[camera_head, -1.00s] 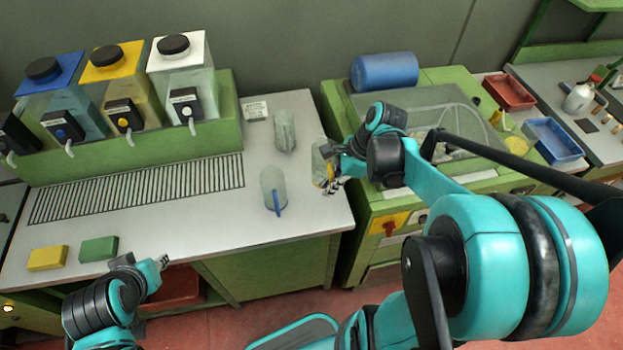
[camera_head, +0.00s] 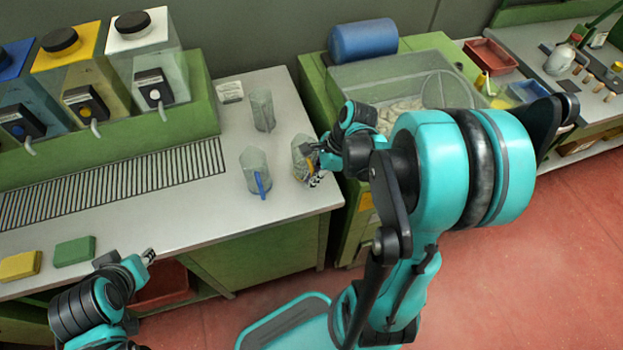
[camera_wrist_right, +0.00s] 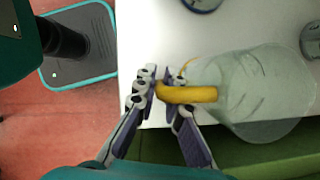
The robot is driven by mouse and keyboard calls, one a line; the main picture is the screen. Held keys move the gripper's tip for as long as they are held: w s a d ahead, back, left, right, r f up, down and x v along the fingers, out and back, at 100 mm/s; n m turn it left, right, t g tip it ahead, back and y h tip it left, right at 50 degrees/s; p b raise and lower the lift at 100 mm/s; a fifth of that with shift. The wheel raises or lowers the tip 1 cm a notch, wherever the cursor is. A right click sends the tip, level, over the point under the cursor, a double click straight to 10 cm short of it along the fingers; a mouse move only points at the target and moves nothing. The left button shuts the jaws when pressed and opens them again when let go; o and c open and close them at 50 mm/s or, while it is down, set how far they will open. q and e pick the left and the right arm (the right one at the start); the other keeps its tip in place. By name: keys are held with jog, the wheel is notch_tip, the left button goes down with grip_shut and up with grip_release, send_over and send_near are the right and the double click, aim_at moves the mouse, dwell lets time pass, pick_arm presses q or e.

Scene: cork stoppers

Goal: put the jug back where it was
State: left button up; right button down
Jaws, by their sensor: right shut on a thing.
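A clear jug with a yellow handle (camera_head: 301,155) is near the right edge of the dispenser table. My right gripper (camera_head: 316,167) is at its right side. In the right wrist view, the right gripper (camera_wrist_right: 157,91) is shut on the yellow handle (camera_wrist_right: 192,94), with the clear jug body (camera_wrist_right: 262,92) beyond it. I cannot tell whether the jug touches the table. A clear jug with a blue handle (camera_head: 254,168) stands just left of it. Another clear jug (camera_head: 262,110) stands farther back. My left gripper (camera_head: 149,256) is at the table's front edge, away from the jugs; its jaws are too small to read.
The grey table (camera_head: 200,215) has a slotted drain grate (camera_head: 115,185). Dispensers with blue, yellow and white lids (camera_head: 145,20) stand behind it. A label card (camera_head: 229,92) lies near the back. Yellow (camera_head: 20,266) and green (camera_head: 74,251) sponges lie front left. A green cabinet is at right.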

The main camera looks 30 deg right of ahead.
jog(key=shift+s+f, duration=0.1)
jog(key=c, duration=1.6)
grip_release()
